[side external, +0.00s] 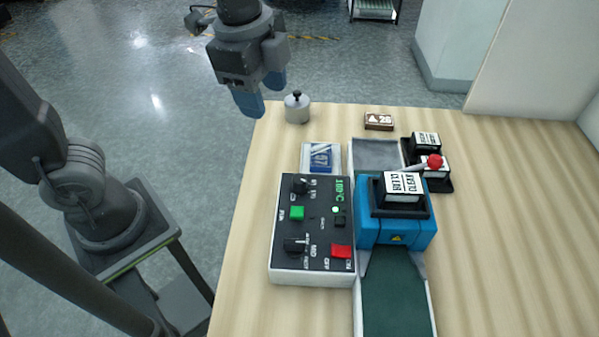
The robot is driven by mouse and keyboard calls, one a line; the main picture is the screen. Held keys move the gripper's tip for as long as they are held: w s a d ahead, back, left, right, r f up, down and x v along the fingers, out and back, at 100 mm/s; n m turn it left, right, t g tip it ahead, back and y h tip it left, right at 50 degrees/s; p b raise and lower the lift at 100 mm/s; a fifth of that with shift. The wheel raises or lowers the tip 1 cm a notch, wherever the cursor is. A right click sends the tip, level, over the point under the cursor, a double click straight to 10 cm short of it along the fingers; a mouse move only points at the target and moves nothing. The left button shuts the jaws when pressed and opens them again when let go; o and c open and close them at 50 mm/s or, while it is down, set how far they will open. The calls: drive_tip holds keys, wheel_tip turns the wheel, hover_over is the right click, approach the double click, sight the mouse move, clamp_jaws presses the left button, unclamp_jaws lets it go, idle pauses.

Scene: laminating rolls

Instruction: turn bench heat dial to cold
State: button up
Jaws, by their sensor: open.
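A black control panel (320,215) in a white housing lies on the bench. It carries two black dials, an upper one (300,186) and a lower one (294,244). Small lettering around the lower dial seems to include "MID"; the rest is too small to read surely, so I cannot tell which mark either dial points at. A green readout (340,190) on the panel seems to say 110°C. My gripper (262,93) has blue fingers, spread apart and empty. It hangs above the far left edge of the bench, well away from the dials.
The panel also has a green button (297,213) and a red switch (341,251). A blue laminator (409,236) with a red-knobbed lever (435,161) stands close at its right. A grey knobbed weight (297,110) is near my gripper. The bench's right side is clear.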

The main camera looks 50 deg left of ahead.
sight(299, 178)
drive_tip(key=w+d+f+m+g, duration=0.2)
drive_tip(key=d+m, duration=0.4)
drive_tip(key=shift+y, duration=0.3)
drive_tip(key=f, duration=1.3)
drive_tip(key=shift+a+f, duration=0.1)
drive_tip(key=shift+a, duration=0.2)
drive_tip(key=shift+c, duration=0.2)
drive_tip(key=c, duration=0.9)
